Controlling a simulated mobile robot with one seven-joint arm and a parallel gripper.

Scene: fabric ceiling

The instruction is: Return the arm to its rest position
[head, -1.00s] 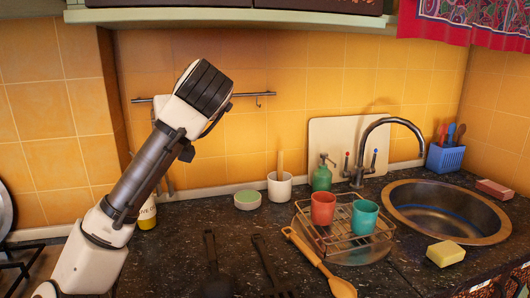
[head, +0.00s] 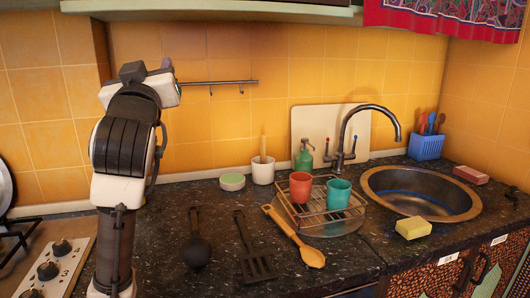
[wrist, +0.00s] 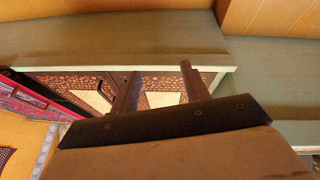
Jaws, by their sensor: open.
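My arm rises at the left of the head view, in front of the tiled wall, with its black-banded joint at the middle. My gripper end is near the top of the arm, mostly turned away or hidden there. In the wrist view my gripper (wrist: 158,88) shows two dark fingers standing apart with nothing between them. Behind the fingers are upper cabinet doors (wrist: 158,98) with a woven pattern.
The hanging rail (head: 215,82) and upper cabinet edge (head: 230,12) lie near the arm.

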